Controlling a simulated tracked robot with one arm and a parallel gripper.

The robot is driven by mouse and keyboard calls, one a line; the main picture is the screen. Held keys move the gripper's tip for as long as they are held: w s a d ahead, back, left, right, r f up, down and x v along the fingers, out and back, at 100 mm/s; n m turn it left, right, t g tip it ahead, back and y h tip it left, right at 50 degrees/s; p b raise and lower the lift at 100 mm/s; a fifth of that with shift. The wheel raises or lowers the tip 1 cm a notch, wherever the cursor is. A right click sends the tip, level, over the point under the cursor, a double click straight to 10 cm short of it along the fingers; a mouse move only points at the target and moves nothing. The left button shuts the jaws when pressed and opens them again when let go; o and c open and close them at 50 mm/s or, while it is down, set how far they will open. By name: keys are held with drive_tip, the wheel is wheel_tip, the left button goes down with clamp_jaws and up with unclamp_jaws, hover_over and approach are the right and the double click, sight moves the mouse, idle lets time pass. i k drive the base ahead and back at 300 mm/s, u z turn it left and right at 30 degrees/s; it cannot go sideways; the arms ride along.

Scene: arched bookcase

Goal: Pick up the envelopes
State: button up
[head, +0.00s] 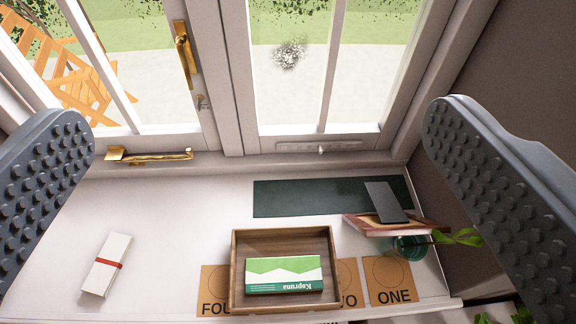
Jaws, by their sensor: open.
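The envelopes appear to be the white bundle with a red band (106,264) lying on the white windowsill (180,225) at the left. My gripper (258,120) is wide open, with one grey studded finger at each side of the picture. Nothing is between the fingers close to me. The bundle lies apart from both fingers, lower in the picture and to the right of the left finger.
A wooden tray (234,270) holds a green and white box (284,274). Brown cards (390,281) with words lie around it. A dark green mat (290,198), a book (400,226) with a black device (386,202), and a glass with a plant (405,247) stand right. The window (232,80) bounds the back.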

sight(99, 282)
drive_tip(key=u, duration=0.95)
drive_tip(key=k, duration=0.9)
drive_tip(key=u, duration=0.2)
drive_tip(key=i, duration=0.95)
drive_tip(key=u, duration=0.05)
